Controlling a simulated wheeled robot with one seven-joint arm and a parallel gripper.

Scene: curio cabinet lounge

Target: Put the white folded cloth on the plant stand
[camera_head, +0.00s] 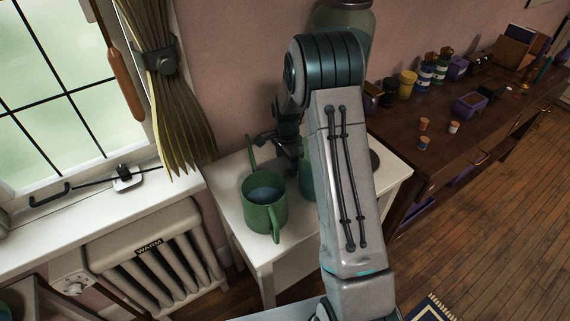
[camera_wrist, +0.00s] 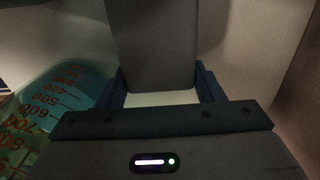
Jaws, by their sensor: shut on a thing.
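My gripper (camera_wrist: 162,88) is shut on a block-like thing, pale at its near end (camera_wrist: 160,98) and dark grey in shade beyond, which I take to be the white folded cloth. In the head view my arm hides most of the gripper, and I cannot make out the cloth there. The gripper is over or beside a small white table (camera_head: 237,212), which looks like the plant stand. Whether the cloth touches the table cannot be told.
A green watering can (camera_head: 264,212) stands on the white table. A clear teal measuring vessel (camera_wrist: 55,100) is close at left in the wrist view. A window, curtain (camera_head: 180,100) and radiator (camera_head: 160,262) are at left. A dark sideboard (camera_head: 400,130) with small jars is at right.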

